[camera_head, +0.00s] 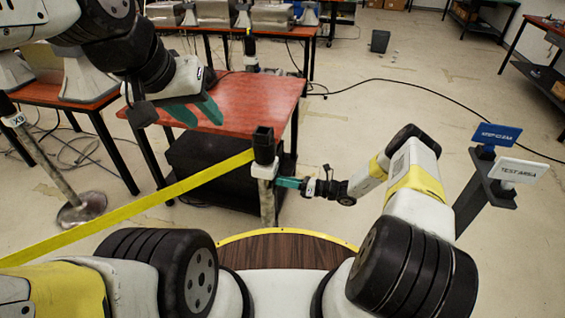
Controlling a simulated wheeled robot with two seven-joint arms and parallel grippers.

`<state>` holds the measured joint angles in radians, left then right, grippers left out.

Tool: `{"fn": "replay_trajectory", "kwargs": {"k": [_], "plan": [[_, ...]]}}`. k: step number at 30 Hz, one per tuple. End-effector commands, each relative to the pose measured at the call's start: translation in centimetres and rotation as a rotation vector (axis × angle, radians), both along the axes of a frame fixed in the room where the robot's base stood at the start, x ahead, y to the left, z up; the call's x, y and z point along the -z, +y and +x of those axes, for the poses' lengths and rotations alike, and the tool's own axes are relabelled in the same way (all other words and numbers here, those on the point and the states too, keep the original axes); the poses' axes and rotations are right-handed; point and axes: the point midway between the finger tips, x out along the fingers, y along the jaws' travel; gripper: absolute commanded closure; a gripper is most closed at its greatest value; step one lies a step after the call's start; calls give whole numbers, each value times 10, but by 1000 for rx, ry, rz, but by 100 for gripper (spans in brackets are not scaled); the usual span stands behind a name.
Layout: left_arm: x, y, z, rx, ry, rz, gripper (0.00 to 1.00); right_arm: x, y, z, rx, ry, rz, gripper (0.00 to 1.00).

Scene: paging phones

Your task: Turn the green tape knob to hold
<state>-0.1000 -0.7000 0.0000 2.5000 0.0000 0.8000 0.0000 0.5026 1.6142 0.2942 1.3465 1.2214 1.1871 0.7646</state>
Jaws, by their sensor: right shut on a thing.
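A post with a black head (263,146) stands in front of me at the middle of the head view, and yellow tape (130,208) runs from its head down to the left. My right gripper (281,182) has teal fingers and reaches the right side of the post just below the head. It is shut on a small part there, which I take for the green tape knob; the fingers hide it, and its setting cannot be read. My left gripper (195,112) is raised at the upper left, its teal fingers apart and empty, well away from the post.
A red-topped table (255,95) stands behind the post. A second post (40,155) with a round base is at the left. A blue sign (497,135) and a white sign (517,170) on a dark stand are at the right. The floor beyond is mostly clear, with a black cable.

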Motion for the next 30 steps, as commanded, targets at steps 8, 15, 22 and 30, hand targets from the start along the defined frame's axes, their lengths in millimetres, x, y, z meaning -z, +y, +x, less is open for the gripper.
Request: {"fn": "replay_trajectory", "kwargs": {"k": [8,15,22,30], "plan": [[0,0,0,0,0,0,64,0,-1,3,3,160,46,100],[0,0,0,0,0,0,64,0,-1,3,3,231,65,100],[0,0,0,0,0,0,64,0,-1,3,3,250,70,100],[0,0,0,0,0,0,64,0,-1,3,4,250,69,100]]}}
